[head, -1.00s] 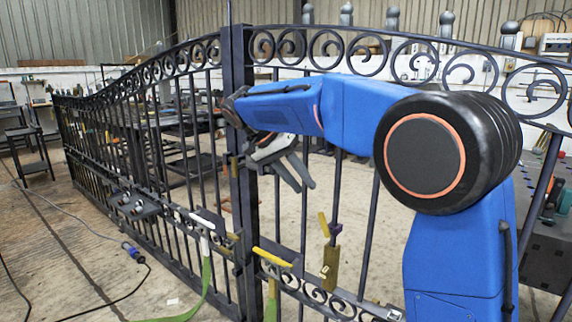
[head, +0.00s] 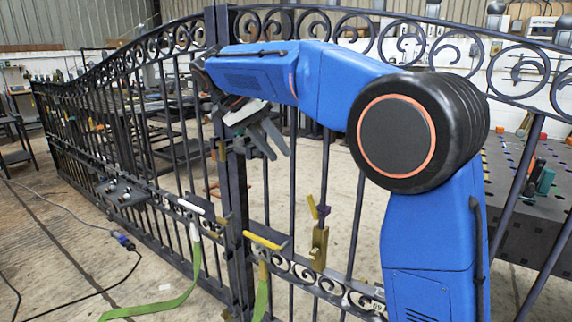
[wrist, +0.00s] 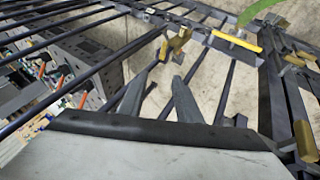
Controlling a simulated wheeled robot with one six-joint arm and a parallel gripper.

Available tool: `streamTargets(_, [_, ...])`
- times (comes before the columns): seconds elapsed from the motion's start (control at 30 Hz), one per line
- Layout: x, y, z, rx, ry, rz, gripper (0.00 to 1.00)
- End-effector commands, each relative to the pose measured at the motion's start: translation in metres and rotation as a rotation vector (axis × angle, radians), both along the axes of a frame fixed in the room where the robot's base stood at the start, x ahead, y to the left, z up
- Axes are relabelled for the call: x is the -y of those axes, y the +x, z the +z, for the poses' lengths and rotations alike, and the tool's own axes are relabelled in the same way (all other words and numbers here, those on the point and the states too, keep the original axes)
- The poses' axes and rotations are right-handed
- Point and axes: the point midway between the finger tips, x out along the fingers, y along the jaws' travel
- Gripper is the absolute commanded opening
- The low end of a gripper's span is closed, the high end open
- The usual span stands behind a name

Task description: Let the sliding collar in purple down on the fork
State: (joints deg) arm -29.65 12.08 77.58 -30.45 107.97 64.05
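The small purple sliding collar (head: 324,211) is on an upright bar of the gate, with a yellow handle (head: 312,207) sticking out beside it. The brass fork (head: 319,248) is below it on the same stretch of gate; the collar appears apart from and above it. My gripper (head: 268,140) is open and empty, up and left of the collar near the thick gate post. In the wrist view its two fingers (wrist: 160,95) stand apart with nothing between them. The brass fork (wrist: 180,40) shows beyond the fingertips there; the collar's exact outline is unclear.
A second yellow-handled latch (head: 262,241) sits on the gate left of the fork. The thick post (head: 230,190) stands close by my gripper. A green strap (head: 165,307) hangs to the floor. A dark perforated table (head: 520,200) is at right.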

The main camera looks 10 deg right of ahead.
Motion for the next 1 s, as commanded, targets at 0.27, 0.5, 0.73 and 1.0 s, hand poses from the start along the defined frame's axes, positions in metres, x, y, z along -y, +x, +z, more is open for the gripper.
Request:
streamTargets(0.27, [0.013, -0.01, -0.018, 0.053, 0.055, -0.002, 0.31])
streamTargets(0.5, [0.03, -0.01, -0.046, 0.052, 0.055, -0.003, 0.31])
streamTargets(0.73, [0.051, -0.009, -0.081, 0.051, 0.054, -0.003, 0.31])
streamTargets(1.0, [0.076, -0.008, -0.121, 0.051, 0.055, -0.004, 0.31])
